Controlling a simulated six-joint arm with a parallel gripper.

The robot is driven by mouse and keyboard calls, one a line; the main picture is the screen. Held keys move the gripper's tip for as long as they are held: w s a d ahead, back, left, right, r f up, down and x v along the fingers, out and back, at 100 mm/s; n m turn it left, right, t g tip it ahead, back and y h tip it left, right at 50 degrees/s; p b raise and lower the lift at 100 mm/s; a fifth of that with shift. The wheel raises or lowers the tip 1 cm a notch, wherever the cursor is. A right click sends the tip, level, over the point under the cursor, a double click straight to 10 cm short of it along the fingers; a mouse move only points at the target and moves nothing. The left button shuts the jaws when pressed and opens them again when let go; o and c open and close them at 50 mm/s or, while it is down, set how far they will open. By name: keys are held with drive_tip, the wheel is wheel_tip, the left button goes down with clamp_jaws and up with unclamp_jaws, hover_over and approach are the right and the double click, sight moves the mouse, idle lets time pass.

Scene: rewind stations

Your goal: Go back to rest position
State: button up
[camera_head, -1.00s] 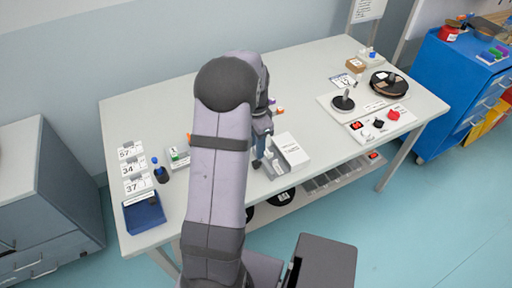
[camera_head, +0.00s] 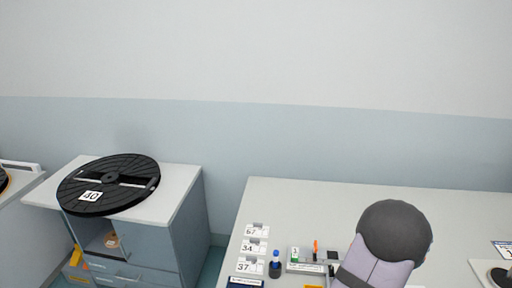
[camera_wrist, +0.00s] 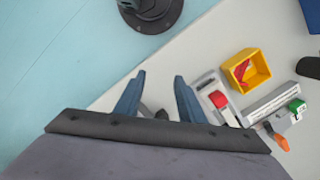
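My gripper (camera_wrist: 156,97) shows in the wrist view, with its two blue fingers standing apart. No object is clearly held between them; a small dark piece shows low between the fingers, and I cannot tell what it is. The fingers are over the edge of the light worktable (camera_wrist: 120,92). In the head view only a rounded grey part of my arm shows at the lower right, over the worktable (camera_head: 310,205); my gripper is out of that picture.
In the wrist view, a yellow bin (camera_wrist: 258,77) and a white device with a red part (camera_wrist: 218,99) lie right of the fingers. In the head view, number cards (camera_head: 252,247) and a blue-capped bottle (camera_head: 275,264) stand at the table's left; a black reel (camera_head: 110,183) lies on a cabinet.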

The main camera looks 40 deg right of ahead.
drive_tip(key=w+a+r+n, duration=0.2)
drive_tip(key=w+a+n, duration=0.3)
drive_tip(key=a, duration=0.7)
drive_tip(key=w+a+r+n+h, duration=0.1)
drive_tip(key=w+a+r+n, duration=0.2)
drive_tip(key=a, duration=0.9)
drive_tip(key=w+a+r+n, duration=0.2)
drive_tip(key=w+a+n, duration=0.6)
drive_tip(key=a+n, duration=0.2)
drive_tip(key=shift+a+r, duration=0.4)
drive_tip(key=shift+a, duration=0.65)
